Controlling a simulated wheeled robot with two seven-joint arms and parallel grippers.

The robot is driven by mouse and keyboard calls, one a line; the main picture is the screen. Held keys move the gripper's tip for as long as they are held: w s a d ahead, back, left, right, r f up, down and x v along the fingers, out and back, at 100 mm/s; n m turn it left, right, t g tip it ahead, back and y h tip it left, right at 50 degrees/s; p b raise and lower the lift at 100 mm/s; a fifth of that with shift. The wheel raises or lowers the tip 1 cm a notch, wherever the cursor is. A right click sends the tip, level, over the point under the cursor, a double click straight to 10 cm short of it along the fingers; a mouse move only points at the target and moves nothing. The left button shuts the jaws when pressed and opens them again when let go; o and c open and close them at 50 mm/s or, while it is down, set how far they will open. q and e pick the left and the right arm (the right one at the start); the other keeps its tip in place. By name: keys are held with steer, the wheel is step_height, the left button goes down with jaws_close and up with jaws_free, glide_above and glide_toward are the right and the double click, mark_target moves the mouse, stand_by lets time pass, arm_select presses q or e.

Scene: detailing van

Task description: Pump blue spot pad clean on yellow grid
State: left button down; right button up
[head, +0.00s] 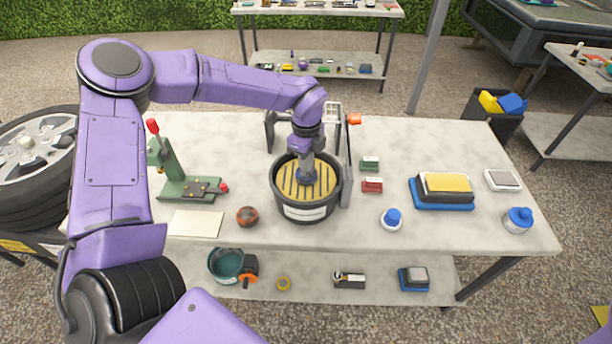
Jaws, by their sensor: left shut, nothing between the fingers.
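A black round bucket (281,202) with a white label stands on the table, and a yellow slatted grid (323,186) fills its top. My left gripper (306,170) points straight down over the middle of the grid, shut with nothing between its fingers. A small dark blue round pad (305,180) shows on the grid directly under the fingertips. The gripper partly hides it, and I cannot tell whether they touch. My right gripper is not in view.
A yellow-topped block on a blue tray (443,206) and a blue-lidded jar (518,220) stand farther right.

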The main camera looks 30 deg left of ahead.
arm_select(q)
steer(key=shift+f+b, duration=1.2)
steer(key=shift+f, duration=0.35)
steer(key=shift+r, duration=0.15)
steer(key=shift+r+p, duration=0.7)
steer(key=shift+r, duration=0.25)
